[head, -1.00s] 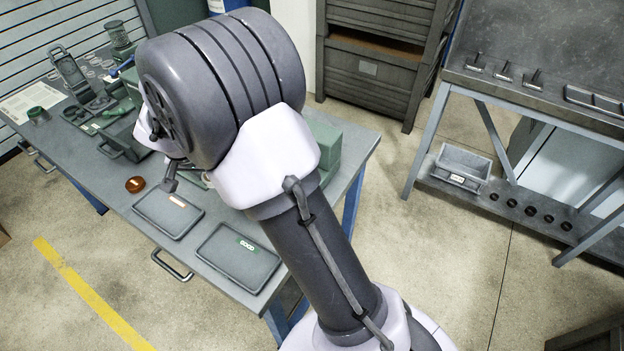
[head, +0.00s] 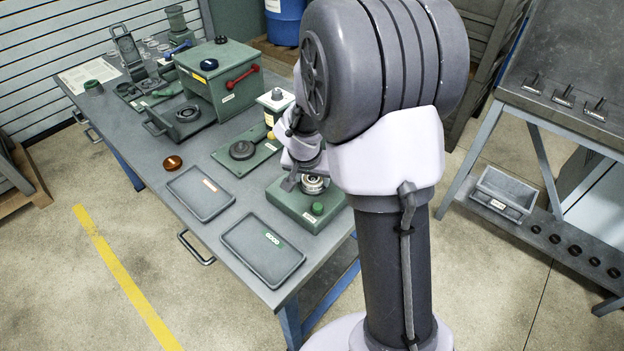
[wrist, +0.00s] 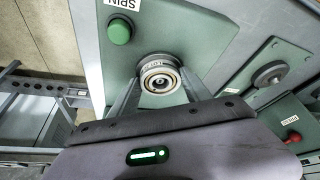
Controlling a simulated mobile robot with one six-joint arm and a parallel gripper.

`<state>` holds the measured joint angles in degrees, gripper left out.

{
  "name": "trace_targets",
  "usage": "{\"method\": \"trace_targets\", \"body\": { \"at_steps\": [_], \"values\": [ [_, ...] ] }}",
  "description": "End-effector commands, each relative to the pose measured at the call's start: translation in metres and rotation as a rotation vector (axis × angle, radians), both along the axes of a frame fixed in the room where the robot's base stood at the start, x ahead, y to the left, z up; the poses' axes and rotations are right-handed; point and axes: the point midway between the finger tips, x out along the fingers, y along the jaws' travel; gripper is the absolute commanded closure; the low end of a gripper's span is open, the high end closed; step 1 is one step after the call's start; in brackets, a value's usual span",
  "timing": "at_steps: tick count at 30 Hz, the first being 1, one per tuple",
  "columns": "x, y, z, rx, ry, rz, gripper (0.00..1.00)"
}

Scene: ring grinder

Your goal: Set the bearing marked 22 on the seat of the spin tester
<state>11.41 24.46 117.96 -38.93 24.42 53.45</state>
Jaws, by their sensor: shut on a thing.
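The spin tester is a low green box (head: 290,205) at the table's right end, with a green button (head: 317,208). In the wrist view its green top (wrist: 150,25) carries a SPIN label and the button (wrist: 119,31). My gripper (wrist: 159,74) points at the tester and is shut on a metal bearing (wrist: 160,82), whose marking I cannot read surely. In the head view the bearing (head: 315,184) shows at the seat, partly behind my gripper (head: 308,182). The bearing covers the seat, and I cannot tell whether it touches it.
Left of the tester lie two grey trays, one marked GOOD (head: 264,262), the other (head: 201,206) orange-labelled. A flat green fixture (head: 246,172), a bottle-like unit (head: 275,100) and a green box with a red handle (head: 215,85) stand behind. An amber disc (head: 173,163) lies near the front edge.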

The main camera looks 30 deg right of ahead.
Motion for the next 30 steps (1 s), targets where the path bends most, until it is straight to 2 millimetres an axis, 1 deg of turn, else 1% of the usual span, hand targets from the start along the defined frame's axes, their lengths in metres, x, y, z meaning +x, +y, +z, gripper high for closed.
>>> {"method": "trace_targets", "body": {
  "at_steps": [4,8,9,11,12,20,23,26,30],
  "values": [
    [0.000,0.000,0.002,-0.001,-0.001,0.000,0.97],
    [0.001,0.000,-0.001,0.000,-0.002,-0.001,0.97],
    [0.000,0.000,-0.002,0.000,-0.001,-0.001,0.42],
    [0.000,0.000,-0.001,0.000,-0.001,-0.001,0.31],
    [0.000,0.000,-0.001,0.000,-0.001,-0.001,0.23],
    [0.000,0.000,0.000,0.000,0.000,-0.001,0.22],
    [0.000,0.000,0.006,0.000,0.000,0.000,0.22],
    [-0.005,0.006,0.027,-0.001,-0.003,-0.001,0.22],
    [-0.017,0.017,0.067,0.000,-0.004,0.000,0.22]
  ]
}}
